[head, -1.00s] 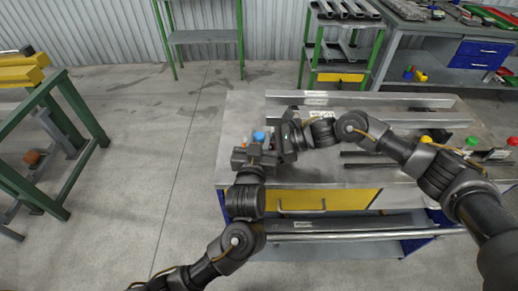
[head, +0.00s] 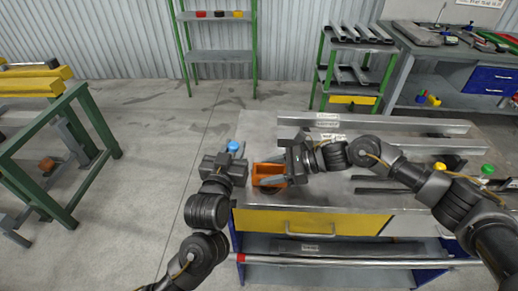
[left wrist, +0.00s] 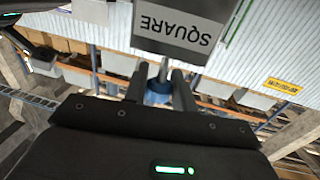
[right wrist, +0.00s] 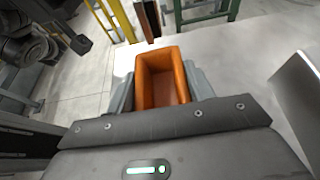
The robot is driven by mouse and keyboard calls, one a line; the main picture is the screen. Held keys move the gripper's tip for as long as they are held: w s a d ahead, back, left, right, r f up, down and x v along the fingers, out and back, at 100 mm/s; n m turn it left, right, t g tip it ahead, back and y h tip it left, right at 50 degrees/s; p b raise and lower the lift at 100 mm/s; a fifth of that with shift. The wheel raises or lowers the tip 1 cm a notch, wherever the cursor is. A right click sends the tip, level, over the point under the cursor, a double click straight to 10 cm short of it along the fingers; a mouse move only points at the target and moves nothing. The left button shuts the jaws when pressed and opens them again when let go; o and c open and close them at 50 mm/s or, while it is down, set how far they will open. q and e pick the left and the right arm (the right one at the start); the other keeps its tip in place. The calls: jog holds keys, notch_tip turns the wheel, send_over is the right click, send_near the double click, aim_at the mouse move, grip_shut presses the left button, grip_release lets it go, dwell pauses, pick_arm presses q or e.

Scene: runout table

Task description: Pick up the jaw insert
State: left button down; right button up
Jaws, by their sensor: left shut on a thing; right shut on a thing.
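I cannot pick out a jaw insert by name. My left gripper (head: 238,158) is shut on a small blue piece (head: 234,146). In the left wrist view the blue piece (left wrist: 158,93) sits between the two dark fingers, with a grey stem beside it. My right gripper (head: 283,170) is shut on an orange open-topped box (head: 266,181), above the left end of the table. In the right wrist view the orange box (right wrist: 165,80) lies between the fingers and its visible inside looks empty. The two grippers are close together, left one beside the box.
The metal worktable (head: 258,128) carries long grey bars (head: 375,125), a yellow knob (head: 440,166) and a green knob (head: 488,170). A grey plate reading SQUARE (left wrist: 180,28) shows upside down in the left wrist view. Green-framed racks stand behind.

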pick_arm(q)
jog(key=a, duration=0.8)
jog(key=shift+a, duration=0.2)
pick_arm(e)
jog(key=o, duration=1.1)
jog(key=v, duration=1.2)
jog(key=shift+f, duration=0.1)
